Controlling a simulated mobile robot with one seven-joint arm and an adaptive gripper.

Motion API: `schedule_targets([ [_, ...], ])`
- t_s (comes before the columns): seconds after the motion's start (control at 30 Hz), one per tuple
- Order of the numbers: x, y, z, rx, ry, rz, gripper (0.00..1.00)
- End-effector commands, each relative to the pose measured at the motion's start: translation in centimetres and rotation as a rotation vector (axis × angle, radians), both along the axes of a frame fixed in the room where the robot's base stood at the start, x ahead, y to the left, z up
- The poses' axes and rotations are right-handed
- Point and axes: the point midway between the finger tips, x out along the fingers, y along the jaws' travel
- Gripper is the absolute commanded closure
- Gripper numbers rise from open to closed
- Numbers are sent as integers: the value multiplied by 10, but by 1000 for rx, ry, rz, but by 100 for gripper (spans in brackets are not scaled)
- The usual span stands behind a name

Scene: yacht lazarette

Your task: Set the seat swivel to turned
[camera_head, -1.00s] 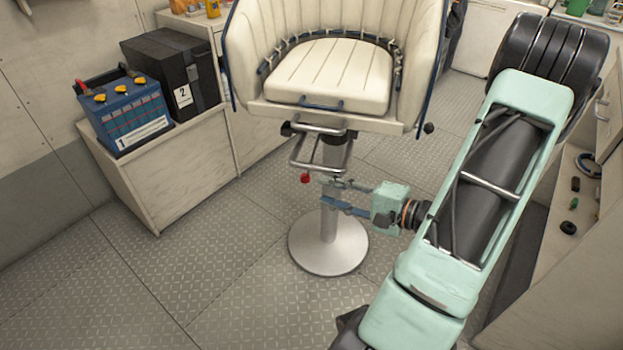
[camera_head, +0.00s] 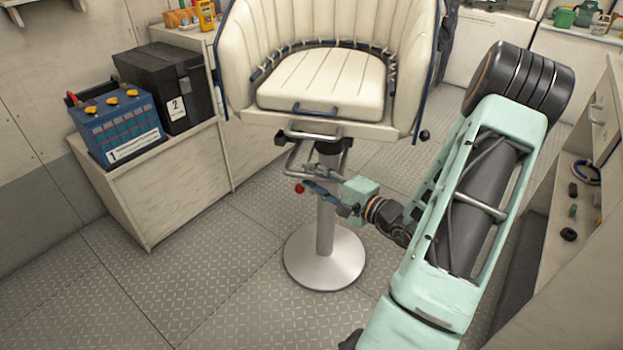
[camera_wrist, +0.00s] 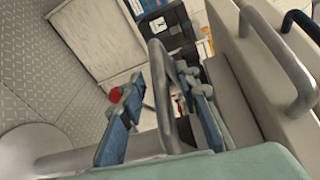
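The cream padded seat (camera_head: 325,80) faces forward on a silver pedestal (camera_head: 326,228) with a round base. A bent metal bar (camera_head: 292,160) hangs under its front edge. A red knob (camera_head: 299,188) shows just below the bar and also in the wrist view (camera_wrist: 115,95). My gripper (camera_head: 314,180) is below the seat, beside the pedestal and close to the bar. In the wrist view, my gripper's blue fingers (camera_wrist: 163,115) are spread apart, with the metal bar (camera_wrist: 166,90) running between them. I cannot tell whether either finger touches it.
A blue battery (camera_head: 117,128) and a black box (camera_head: 165,85) stand on a low locker (camera_head: 165,180) at left. A shelf unit with small items (camera_head: 568,235) is at right. The patterned floor (camera_head: 200,285) in front of the pedestal is clear.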

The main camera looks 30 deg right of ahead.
Motion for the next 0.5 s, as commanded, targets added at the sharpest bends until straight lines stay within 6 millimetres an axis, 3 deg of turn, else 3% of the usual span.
schedule_targets([
  [0.33, 5, 2, 0, 1, 1, 0, 70],
  [0.5, 5, 2, 0, 0, 1, 0, 88],
])
